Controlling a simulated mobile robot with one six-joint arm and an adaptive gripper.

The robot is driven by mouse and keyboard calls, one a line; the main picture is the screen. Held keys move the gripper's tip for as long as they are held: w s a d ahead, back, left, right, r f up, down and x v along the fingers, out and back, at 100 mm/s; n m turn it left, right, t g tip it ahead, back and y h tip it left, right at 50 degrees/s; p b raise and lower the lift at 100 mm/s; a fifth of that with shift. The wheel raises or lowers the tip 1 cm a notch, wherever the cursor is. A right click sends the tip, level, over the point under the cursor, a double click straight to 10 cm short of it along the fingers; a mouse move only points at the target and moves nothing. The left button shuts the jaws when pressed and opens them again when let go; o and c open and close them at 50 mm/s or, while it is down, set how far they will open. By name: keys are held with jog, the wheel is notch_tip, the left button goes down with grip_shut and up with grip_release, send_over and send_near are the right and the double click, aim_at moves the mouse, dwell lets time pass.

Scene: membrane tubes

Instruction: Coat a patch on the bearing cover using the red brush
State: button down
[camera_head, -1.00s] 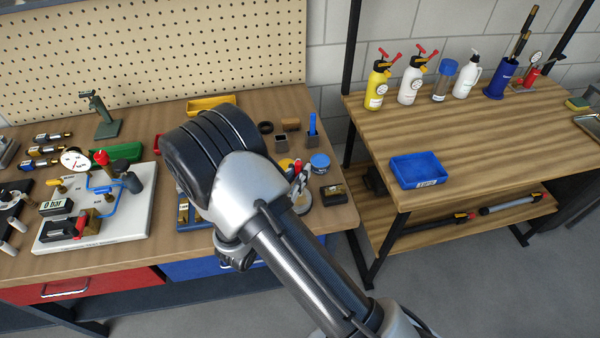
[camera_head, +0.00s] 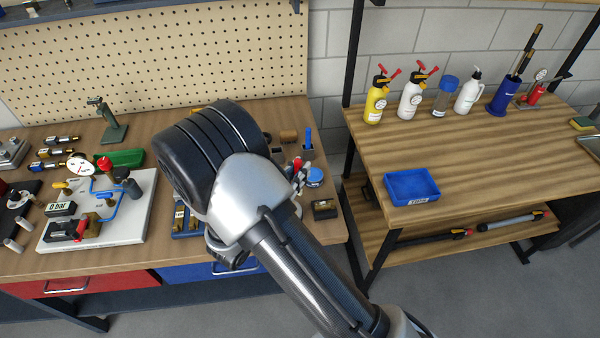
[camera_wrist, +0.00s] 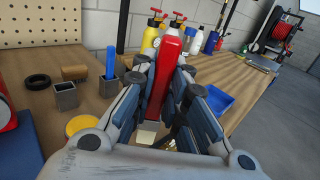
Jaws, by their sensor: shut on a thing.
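My gripper (camera_wrist: 165,100) is shut on the red brush (camera_wrist: 168,65); its red body stands up between the blue-grey fingers in the wrist view. A pale part (camera_wrist: 147,133), perhaps the bristles, shows low between the fingers. In the head view, my gripper (camera_head: 300,176) is partly hidden behind my arm, with the red brush (camera_head: 297,164) showing at the fingers above the right end of the left workbench. I cannot pick out the bearing cover with certainty; my arm and fingers hide part of the bench.
Close by are a blue-lidded jar (camera_head: 314,177), a small dark box (camera_head: 324,209), a yellow-lidded container (camera_wrist: 82,125) and a grey square cup with a blue handle (camera_wrist: 110,62). A pump board (camera_head: 125,225) stands left. The right bench holds a blue tray (camera_head: 412,187) and several bottles.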

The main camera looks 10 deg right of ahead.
jog(key=shift+r+p, duration=0.45)
jog(key=shift+r, duration=0.5)
jog(key=s+d+n+t+y, duration=0.2)
jog(key=y, duration=0.1)
jog(key=s+d+f+n+t+y, duration=0.1)
jog(key=shift+s+d+n+t+y, duration=0.2)
jog(key=shift+s+n+t+y, duration=0.1)
jog(key=shift+s+n+y, duration=0.1)
jog(key=shift+f, duration=0.1)
dwell(0.5)
